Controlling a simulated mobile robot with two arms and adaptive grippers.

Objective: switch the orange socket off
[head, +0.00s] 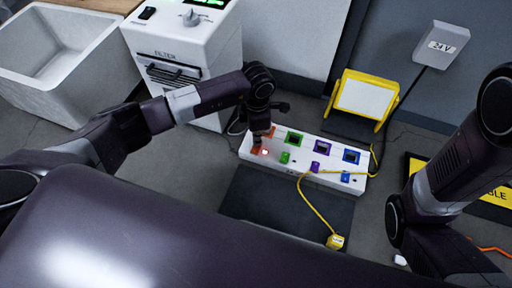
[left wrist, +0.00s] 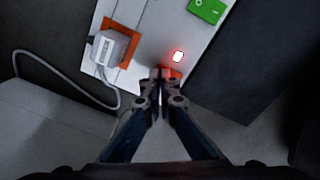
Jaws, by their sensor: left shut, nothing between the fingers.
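A white socket strip (head: 335,144) lies on the floor. It carries orange, green, purple and blue sockets in a row, with small coloured switches in front. The orange socket (left wrist: 131,29) is at the strip's left end in the head view, with a grey plug (left wrist: 108,48) in it. The orange switch (left wrist: 173,72) is partly hidden behind my fingertips. A red-white light (left wrist: 178,56) glows beside it. My left gripper (left wrist: 159,75) is shut and empty, its tips at the orange switch; I cannot tell if they touch. The left gripper also shows in the head view (head: 259,132). My right gripper is out of view.
A yellow cable runs over the strip to a yellow plug (head: 335,242) on the dark mat (head: 275,205). Behind stand a yellow-framed panel (head: 364,98) and a white machine (head: 190,35). A pale basin (head: 75,95) stands at left. A labelled box (head: 441,45) is at upper right.

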